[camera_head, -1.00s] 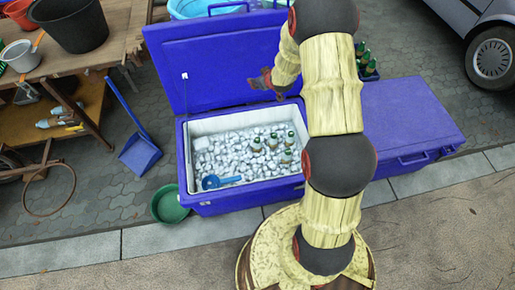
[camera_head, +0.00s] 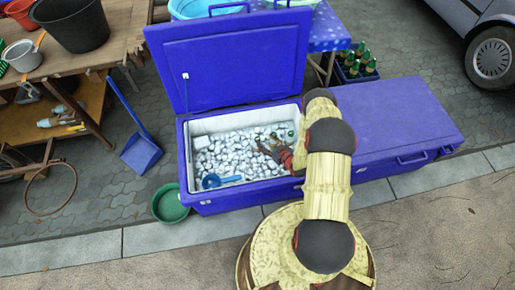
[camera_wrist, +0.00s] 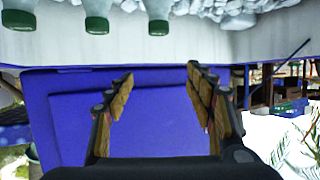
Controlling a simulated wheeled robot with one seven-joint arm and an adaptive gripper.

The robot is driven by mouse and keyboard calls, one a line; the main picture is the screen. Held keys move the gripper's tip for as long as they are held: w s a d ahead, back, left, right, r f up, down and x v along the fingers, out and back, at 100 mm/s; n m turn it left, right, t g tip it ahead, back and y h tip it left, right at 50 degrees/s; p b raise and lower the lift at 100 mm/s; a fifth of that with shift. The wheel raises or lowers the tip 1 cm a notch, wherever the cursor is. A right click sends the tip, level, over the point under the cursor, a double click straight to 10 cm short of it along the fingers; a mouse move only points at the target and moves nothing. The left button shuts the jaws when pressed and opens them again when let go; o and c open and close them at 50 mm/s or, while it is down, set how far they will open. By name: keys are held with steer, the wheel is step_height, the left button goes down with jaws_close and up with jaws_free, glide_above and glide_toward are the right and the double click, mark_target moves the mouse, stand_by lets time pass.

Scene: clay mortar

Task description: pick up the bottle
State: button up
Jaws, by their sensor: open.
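The open blue cooler (camera_head: 240,208) is filled with white ice. Several green bottles stand in the ice. In the head view only a little green of a bottle (camera_head: 290,134) shows, and my arm and gripper hide most of them. My gripper (camera_head: 262,149) is inside the cooler's opening, low over the ice and close to the bottles. In the wrist view my gripper (camera_wrist: 158,77) has its fingers spread with nothing between them. Three green bottle ends show along the top of that view, the middle one (camera_wrist: 97,20) apart from the fingers.
A blue scoop (camera_head: 220,181) lies on the ice at the left. The cooler's lid (camera_head: 235,65) stands open behind. A closed blue cooler (camera_head: 400,115) adjoins on the right, with a crate of bottles (camera_head: 358,65) behind it. A green basin (camera_head: 169,204) sits at left.

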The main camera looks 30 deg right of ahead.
steer(key=w+f+b, duration=0.1)
steer(key=w+f, duration=0.1)
steer(key=f, duration=0.1)
steer(key=w+f+b, duration=0.2)
steer(key=f, duration=0.2)
steer(key=w+f+b, duration=0.2)
steer(key=w+f, duration=0.1)
steer(key=shift+a+f, duration=0.15)
steer(key=shift+a, duration=0.25)
steer(key=shift+c, duration=0.4)
jaws_close()
stand_by(0.6)
